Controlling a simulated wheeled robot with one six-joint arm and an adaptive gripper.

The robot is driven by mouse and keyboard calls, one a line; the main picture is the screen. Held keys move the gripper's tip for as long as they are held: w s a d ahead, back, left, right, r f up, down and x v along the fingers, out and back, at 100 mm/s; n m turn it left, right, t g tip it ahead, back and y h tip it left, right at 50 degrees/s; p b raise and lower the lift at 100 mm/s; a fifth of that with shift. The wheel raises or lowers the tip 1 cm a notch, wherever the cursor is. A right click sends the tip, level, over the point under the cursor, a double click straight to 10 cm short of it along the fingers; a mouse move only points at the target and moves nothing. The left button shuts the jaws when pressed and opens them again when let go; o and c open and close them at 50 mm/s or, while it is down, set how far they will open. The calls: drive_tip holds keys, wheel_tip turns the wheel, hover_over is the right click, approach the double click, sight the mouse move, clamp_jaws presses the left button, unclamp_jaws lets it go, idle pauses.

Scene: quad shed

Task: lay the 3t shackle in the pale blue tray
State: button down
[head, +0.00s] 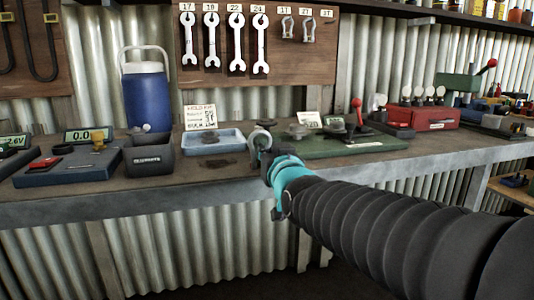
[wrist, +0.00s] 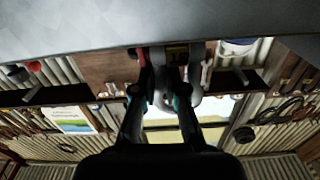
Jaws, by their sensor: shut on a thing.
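My gripper (head: 263,148) is at the bench's front part, just right of the tray in the head view. It is shut on a grey shackle (head: 258,136), which rises at the fingertips. In the wrist view, the shackle's pale curved body (wrist: 171,82) shows between the two fingers of my gripper (wrist: 166,80). On the wall board, shackles hang under the 1T and 2T labels; the place under 3T (head: 327,13) is bare.
A dark open bin (head: 149,160) and a blue scale (head: 68,167) stand left of the tray. A handwritten card (head: 200,116) stands behind it. A green board (head: 345,146) with parts and a red-knobbed lever lies right of my gripper. A blue cooler (head: 147,95) stands behind.

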drive_tip(key=shift+f, duration=0.1)
drive_tip(key=c, duration=1.7)
unclamp_jaws()
drive_tip(key=shift+f, duration=0.1)
drive_tip(key=o, duration=0.5)
